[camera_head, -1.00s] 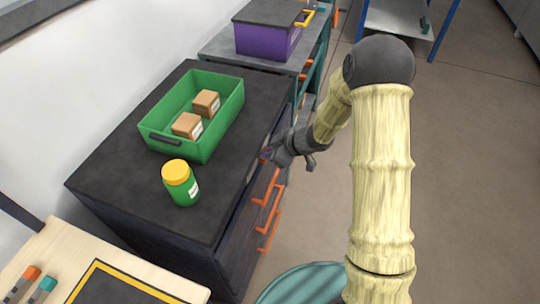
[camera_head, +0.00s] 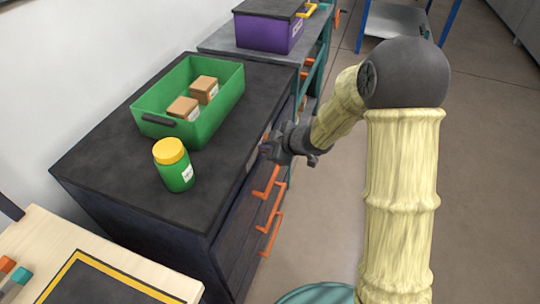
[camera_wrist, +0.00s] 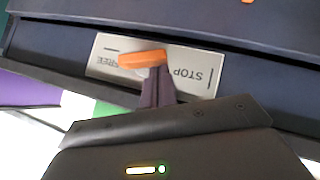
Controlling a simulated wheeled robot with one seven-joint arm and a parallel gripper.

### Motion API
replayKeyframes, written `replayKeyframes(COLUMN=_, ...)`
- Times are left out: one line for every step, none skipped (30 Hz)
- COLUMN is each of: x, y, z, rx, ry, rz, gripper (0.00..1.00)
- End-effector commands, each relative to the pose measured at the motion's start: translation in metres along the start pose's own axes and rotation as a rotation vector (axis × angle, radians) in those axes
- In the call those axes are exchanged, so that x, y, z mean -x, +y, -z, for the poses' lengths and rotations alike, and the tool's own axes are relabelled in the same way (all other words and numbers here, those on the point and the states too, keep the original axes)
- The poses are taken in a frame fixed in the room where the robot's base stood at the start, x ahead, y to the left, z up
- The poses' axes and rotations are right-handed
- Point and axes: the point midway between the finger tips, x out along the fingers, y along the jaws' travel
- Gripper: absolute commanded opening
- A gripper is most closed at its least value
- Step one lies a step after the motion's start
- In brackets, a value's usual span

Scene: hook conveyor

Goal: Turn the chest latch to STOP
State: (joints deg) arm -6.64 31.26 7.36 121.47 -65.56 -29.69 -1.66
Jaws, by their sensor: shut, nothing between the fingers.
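The chest is a dark cabinet (camera_head: 100,170) with a black top and orange drawer handles on its front. In the wrist view its orange latch (camera_wrist: 143,58) lies nearly level over a pale plate (camera_wrist: 206,60). The plate's lettering appears upside down: STOP is clear at the right, and FREE at the left is partly covered by the latch. My gripper (camera_wrist: 156,72) is shut and empty, its fingertips right at the latch's right part; I cannot tell whether they touch. In the head view my gripper (camera_head: 268,150) is at the chest's upper front, hiding the latch.
A green bin (camera_head: 215,115) with two brown boxes and a green jar (camera_head: 174,170) with a yellow lid stand on the chest. Orange handles (camera_head: 270,218) stick out below my gripper. A purple box (camera_head: 262,34) is on the bench behind. Open floor lies to the right.

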Motion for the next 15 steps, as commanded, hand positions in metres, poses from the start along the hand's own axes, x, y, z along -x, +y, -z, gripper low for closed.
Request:
replayKeyframes(x=-0.0056, y=-0.0042, z=-0.0059, rx=0.016, ry=0.000, rz=-0.016, gripper=0.00)
replayKeyframes(x=-0.0057, y=-0.0044, z=-0.0061, rx=0.024, ry=0.000, rz=-0.026, gripper=0.00)
replayKeyframes(x=-0.0060, y=-0.0047, z=-0.0065, rx=0.037, ry=0.001, rz=-0.039, gripper=0.00)
replayKeyframes(x=-0.0062, y=-0.0051, z=-0.0067, rx=0.046, ry=0.001, rz=-0.048, gripper=0.00)
replayKeyframes(x=-0.0062, y=-0.0053, z=-0.0068, rx=0.055, ry=0.001, rz=-0.058, gripper=0.00)
replayKeyframes(x=-0.0066, y=-0.0060, z=-0.0074, rx=0.067, ry=0.000, rz=-0.070, gripper=0.00)
replayKeyframes(x=-0.0067, y=-0.0065, z=-0.0075, rx=0.076, ry=0.000, rz=-0.079, gripper=0.00)
replayKeyframes(x=-0.0069, y=-0.0069, z=-0.0079, rx=0.085, ry=0.000, rz=-0.088, gripper=0.00)
replayKeyframes(x=-0.0073, y=-0.0076, z=-0.0084, rx=0.096, ry=-0.001, rz=-0.100, gripper=0.00)
replayKeyframes(x=-0.0073, y=-0.0079, z=-0.0085, rx=0.107, ry=-0.001, rz=-0.109, gripper=0.00)
replayKeyframes(x=-0.0076, y=-0.0084, z=-0.0087, rx=0.116, ry=-0.001, rz=-0.118, gripper=0.00)
replayKeyframes(x=-0.0079, y=-0.0090, z=-0.0087, rx=0.127, ry=0.000, rz=-0.130, gripper=0.00)
replayKeyframes(x=-0.0082, y=-0.0095, z=-0.0085, rx=0.138, ry=0.001, rz=-0.139, gripper=0.00)
replayKeyframes(x=-0.0087, y=-0.0102, z=-0.0086, rx=0.146, ry=0.001, rz=-0.147, gripper=0.00)
replayKeyframes(x=-0.0091, y=-0.0109, z=-0.0082, rx=0.158, ry=0.002, rz=-0.159, gripper=0.00)
